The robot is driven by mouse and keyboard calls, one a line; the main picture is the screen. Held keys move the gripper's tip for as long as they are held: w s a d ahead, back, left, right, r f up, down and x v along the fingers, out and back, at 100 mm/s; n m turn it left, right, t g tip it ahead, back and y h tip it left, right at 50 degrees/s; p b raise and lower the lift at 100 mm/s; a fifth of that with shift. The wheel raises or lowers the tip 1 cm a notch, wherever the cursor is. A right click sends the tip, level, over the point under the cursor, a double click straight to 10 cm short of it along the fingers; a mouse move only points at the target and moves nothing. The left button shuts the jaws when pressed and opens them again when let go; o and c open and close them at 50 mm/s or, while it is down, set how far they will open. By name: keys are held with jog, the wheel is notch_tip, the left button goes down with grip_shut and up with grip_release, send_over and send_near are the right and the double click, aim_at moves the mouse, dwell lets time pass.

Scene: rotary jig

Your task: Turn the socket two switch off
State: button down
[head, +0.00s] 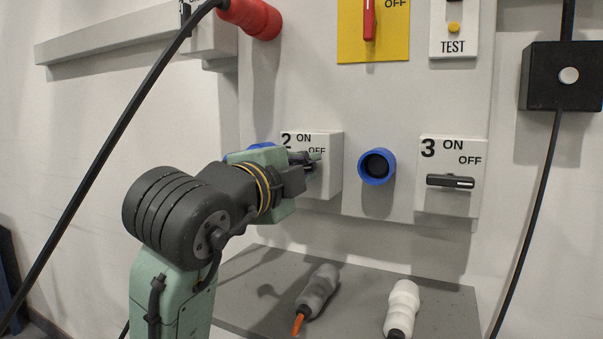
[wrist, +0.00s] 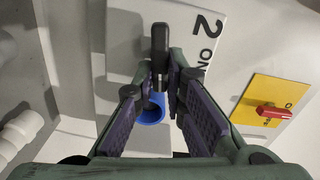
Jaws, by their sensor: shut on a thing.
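The socket two switch box (head: 325,180) is a white block marked 2, ON and OFF on the grey panel. My gripper (head: 308,164) is at its front and hides most of the switch. In the wrist view, the black switch handle (wrist: 160,45) stands between the fingertips of my gripper (wrist: 161,76). My gripper is shut on the handle. The handle lies roughly along the line of the lettering, so about level on the panel. The white box face (wrist: 190,30) with its 2 and ON also shows there, turned sideways.
A blue socket (head: 377,166) and the socket three box (head: 450,170) are to the right. Above are a yellow plate with a red switch (head: 369,20) and a TEST box (head: 454,28). Two plugs (head: 318,290) (head: 402,308) lie on the grey shelf below. Black cables hang at both sides.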

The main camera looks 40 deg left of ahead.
jog(key=shift+f+m, duration=0.2)
jog(key=shift+m, duration=0.8)
jog(key=c, duration=1.6)
grip_release()
jog(key=shift+c, duration=0.2)
jog(key=v, duration=1.2)
jog(key=shift+d+r, duration=0.1)
